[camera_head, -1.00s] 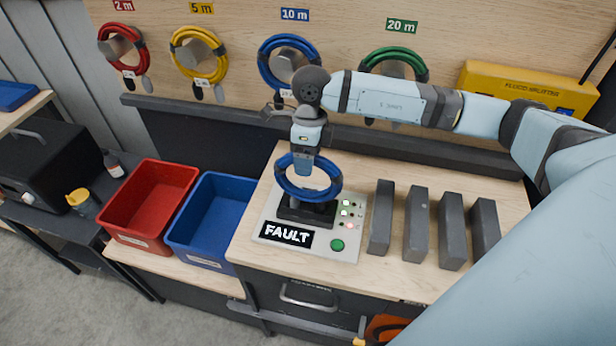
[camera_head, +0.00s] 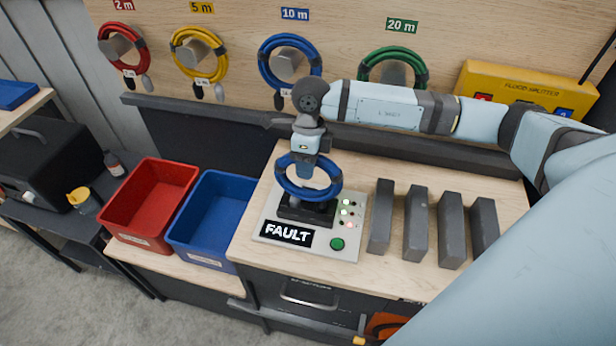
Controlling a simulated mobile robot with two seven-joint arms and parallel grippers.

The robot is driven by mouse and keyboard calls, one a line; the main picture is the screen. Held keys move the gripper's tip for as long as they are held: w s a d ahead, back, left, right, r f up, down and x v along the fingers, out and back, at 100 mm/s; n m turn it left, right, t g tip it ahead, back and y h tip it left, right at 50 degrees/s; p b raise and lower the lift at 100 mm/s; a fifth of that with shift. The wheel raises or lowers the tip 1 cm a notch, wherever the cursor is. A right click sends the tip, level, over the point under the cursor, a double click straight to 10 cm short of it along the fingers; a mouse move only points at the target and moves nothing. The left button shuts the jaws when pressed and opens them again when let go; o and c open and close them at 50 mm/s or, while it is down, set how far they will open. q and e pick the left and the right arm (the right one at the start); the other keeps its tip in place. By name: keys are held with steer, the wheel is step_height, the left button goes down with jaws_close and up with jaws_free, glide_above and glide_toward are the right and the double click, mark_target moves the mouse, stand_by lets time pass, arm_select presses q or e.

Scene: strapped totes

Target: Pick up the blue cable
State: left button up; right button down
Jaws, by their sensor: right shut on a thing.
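A coiled blue cable (camera_head: 283,182) is on or just over the black block (camera_head: 292,214) of the tester panel (camera_head: 270,225) on the bench; I cannot tell whether it touches the block. My right gripper (camera_head: 303,168) points down and is shut on the far side of this coil. Its fingertips are partly hidden by the coil. Another blue cable coil (camera_head: 264,64) hangs on the wall peg under the 10 m label. My left gripper is not in view.
The tester shows FAULT, with a red light and a green button (camera_head: 337,244). Several grey upright dividers (camera_head: 416,225) stand to its right. A red bin (camera_head: 150,200) and a blue bin (camera_head: 212,210) stand to its left. Red, yellow and green coils hang on the wall.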

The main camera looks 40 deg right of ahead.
steer(key=shift+r, duration=0.15)
step_height(320, 180, up, 20)
steer(key=b, duration=0.3)
stand_by(0.9)
